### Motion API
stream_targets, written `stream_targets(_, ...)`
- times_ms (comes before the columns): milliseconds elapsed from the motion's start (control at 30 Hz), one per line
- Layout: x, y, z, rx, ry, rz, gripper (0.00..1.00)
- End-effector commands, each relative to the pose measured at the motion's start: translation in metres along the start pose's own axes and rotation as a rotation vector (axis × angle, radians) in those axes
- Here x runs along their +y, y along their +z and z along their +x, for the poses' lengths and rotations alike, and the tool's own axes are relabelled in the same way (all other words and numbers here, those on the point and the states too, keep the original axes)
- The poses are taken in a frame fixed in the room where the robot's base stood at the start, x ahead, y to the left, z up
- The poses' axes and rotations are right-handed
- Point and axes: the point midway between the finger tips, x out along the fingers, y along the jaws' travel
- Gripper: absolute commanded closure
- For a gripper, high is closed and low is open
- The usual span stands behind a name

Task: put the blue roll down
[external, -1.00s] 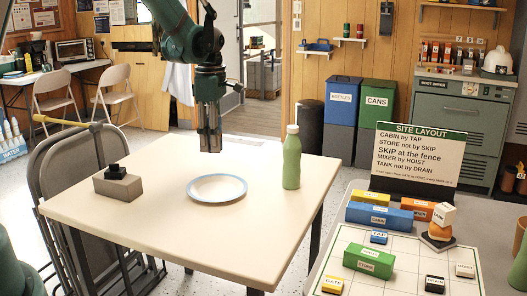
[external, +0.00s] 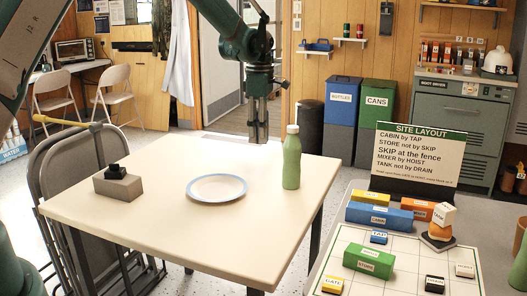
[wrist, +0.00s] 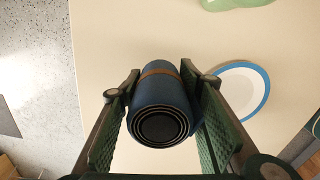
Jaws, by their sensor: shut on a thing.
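The blue roll (wrist: 158,108), with a brown band around it and dark rings at its end, sits between the two fingers of my gripper (wrist: 160,95) in the wrist view. The fingers are shut on its sides. In the external view my gripper (external: 258,133) hangs above the far part of the cream table (external: 150,210), to the left of the green bottle. The roll cannot be made out there.
A white plate with a blue rim (external: 216,188) lies mid-table. A green bottle (external: 291,160) stands at the right edge. A grey block with a black top (external: 117,186) sits at the left. The table's front area is clear.

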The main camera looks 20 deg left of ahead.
Motion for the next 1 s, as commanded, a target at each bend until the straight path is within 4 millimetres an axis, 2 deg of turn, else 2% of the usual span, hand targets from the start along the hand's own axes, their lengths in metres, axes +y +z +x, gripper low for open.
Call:
stream_targets(467, 0.001, 0.001, 0.005, 0.0, 0.0, 0.0, 0.79)
stream_targets(800, 0.001, 0.001, 0.047, 0.0, 0.0, 0.0, 0.79)
stream_targets(1000, 0.001, 0.001, 0.062, 0.0, 0.0, 0.0, 0.79)
